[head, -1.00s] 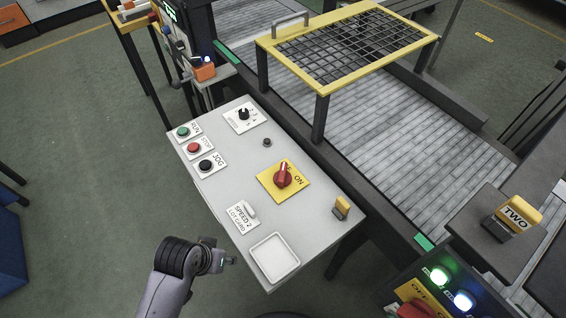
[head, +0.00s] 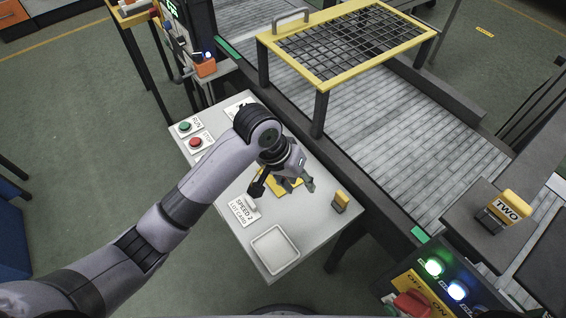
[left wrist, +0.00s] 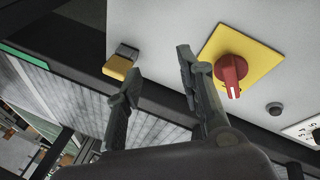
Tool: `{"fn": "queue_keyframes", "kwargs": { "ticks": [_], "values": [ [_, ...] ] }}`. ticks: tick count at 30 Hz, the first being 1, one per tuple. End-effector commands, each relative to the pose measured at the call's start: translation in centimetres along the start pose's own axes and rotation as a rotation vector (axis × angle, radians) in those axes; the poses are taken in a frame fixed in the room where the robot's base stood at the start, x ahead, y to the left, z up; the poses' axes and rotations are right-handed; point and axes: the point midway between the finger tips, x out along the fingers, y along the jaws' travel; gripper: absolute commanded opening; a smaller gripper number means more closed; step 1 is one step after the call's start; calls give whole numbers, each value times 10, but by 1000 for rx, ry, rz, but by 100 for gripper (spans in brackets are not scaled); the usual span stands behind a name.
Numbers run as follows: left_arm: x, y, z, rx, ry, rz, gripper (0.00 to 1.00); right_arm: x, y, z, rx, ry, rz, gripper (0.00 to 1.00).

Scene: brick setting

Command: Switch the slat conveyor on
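The slat conveyor (head: 417,132) runs behind a grey control panel (head: 315,232). On the panel a red rotary switch (left wrist: 232,73) sits on a yellow plate (left wrist: 209,48) marked ON in the earlier head view. In the head view my gripper hides the switch and most of the plate. My left gripper (head: 285,187) is over the plate, fingers spread and empty. In the left wrist view the left gripper (left wrist: 157,66) has its fingers apart, with the switch just right of the right finger and not between them. My right gripper is not in view.
The panel also holds a green RUN button (head: 186,127), a red button (head: 195,142), a SPEED 2 card (head: 239,212), a white tray (head: 275,249) and a small yellow-topped block (head: 341,200). A yellow-framed mesh guard (head: 348,78) stands over the conveyor. Another red switch (head: 413,304) is at lower right.

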Motion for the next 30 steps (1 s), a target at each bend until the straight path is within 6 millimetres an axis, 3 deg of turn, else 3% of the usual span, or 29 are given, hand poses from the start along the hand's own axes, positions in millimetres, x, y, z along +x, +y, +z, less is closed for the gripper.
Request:
{"fn": "queue_keyframes", "kwargs": {
  "ticks": [1,3,9,16,22,30],
  "values": [
    [-12,0,-18,3,-21,-39,35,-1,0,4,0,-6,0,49],
    [-25,-2,-35,-14,-61,-90,35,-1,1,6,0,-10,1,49],
    [-72,-20,-74,-121,-126,-249,35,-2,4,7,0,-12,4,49],
    [-104,-34,-94,-212,-141,-340,35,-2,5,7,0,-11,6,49],
    [-91,-41,-91,-223,-145,-347,35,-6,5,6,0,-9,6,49],
    [-38,-59,-81,-223,-145,-346,35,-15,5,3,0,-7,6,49]
  ]
}}
